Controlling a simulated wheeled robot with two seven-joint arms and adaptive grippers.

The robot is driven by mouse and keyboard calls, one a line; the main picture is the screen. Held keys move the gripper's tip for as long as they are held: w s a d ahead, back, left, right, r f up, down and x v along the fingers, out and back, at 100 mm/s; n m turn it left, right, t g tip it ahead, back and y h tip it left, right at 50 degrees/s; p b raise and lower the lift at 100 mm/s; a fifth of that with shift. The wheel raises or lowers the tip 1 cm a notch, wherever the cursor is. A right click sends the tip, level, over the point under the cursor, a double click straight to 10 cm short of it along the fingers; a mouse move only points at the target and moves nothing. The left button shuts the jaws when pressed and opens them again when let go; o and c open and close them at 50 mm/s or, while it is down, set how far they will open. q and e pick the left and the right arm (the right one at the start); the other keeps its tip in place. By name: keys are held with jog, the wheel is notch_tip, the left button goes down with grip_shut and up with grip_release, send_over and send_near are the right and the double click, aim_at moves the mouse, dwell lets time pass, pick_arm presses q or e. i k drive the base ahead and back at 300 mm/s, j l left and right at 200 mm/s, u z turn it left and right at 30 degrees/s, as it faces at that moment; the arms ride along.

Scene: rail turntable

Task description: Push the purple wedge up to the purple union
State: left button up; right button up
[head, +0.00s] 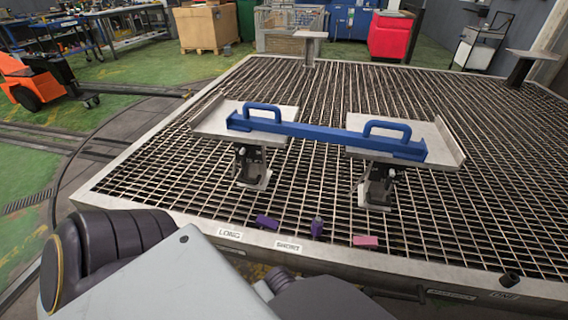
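A dark purple block (267,221), which looks like the wedge, lies on the metal grating near its front edge, left of centre. A small upright purple piece (317,226) with a greyish top stands a short way to its right. It may be the union, but it is too small to tell its shape. A clear gap separates the two. Parts of my own arm fill the lower left of the head view. Neither gripper shows.
A pink block (366,241) lies right of the upright purple piece. Behind, a blue bar with two handles (325,137) spans two metal plates on stands. Labels reading LONG (229,233) and SHORT (288,246) mark the grating's front rim. Bare grating lies right.

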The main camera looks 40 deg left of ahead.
aim_at(262, 220)
jog(key=u, duration=1.6)
